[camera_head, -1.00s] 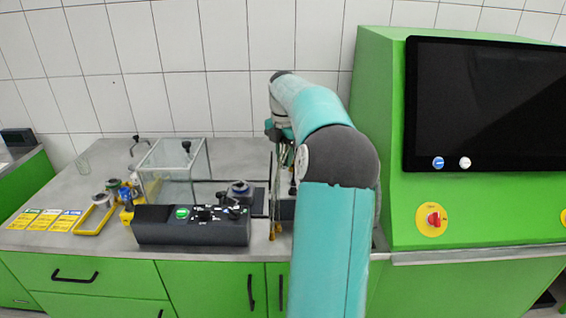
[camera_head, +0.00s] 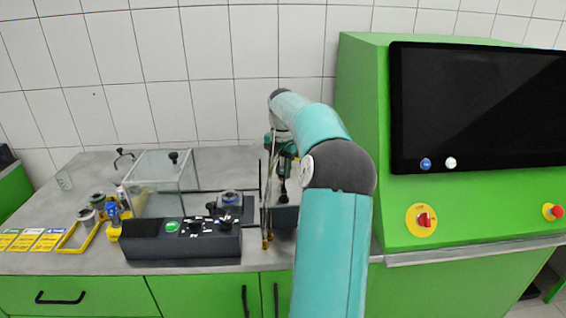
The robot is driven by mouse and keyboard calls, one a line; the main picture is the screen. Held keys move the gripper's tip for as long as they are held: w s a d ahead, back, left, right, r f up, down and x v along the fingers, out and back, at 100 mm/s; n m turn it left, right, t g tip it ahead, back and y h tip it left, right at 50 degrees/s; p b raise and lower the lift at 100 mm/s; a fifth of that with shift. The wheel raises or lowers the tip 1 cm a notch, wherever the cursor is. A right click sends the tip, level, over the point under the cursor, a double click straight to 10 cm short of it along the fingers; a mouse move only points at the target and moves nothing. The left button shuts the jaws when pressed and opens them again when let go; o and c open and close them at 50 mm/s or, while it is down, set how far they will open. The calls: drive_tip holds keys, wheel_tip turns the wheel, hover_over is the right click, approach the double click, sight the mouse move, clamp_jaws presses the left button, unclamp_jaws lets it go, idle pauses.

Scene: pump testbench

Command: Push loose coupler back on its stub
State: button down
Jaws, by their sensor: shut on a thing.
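My teal arm reaches over the bench to the pump setup. My gripper (camera_head: 282,186) is at its far end, pointing down, small and dark in the picture. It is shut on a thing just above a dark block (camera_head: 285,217). That thing is probably the loose coupler, but it is too small and too covered by the gripper to make out. The stub cannot be told apart here. A thin upright frame with brass-coloured feet (camera_head: 267,242) stands just left of my gripper.
A black control box (camera_head: 180,243) with knobs and a green button stands in front of a clear tank (camera_head: 160,182). A round pump part (camera_head: 230,198) sits left of the frame. A yellow tray (camera_head: 77,238) lies at left. A green cabinet with a screen (camera_head: 475,105) bounds the right.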

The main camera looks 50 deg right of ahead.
drive_tip(key=shift+f, duration=0.3)
drive_tip(key=shift+f, duration=1.5)
idle(2.0)
drive_tip(key=c, duration=1.2)
unclamp_jaws()
drive_tip(key=shift+o, duration=0.2)
drive_tip(key=shift+r, duration=3.55)
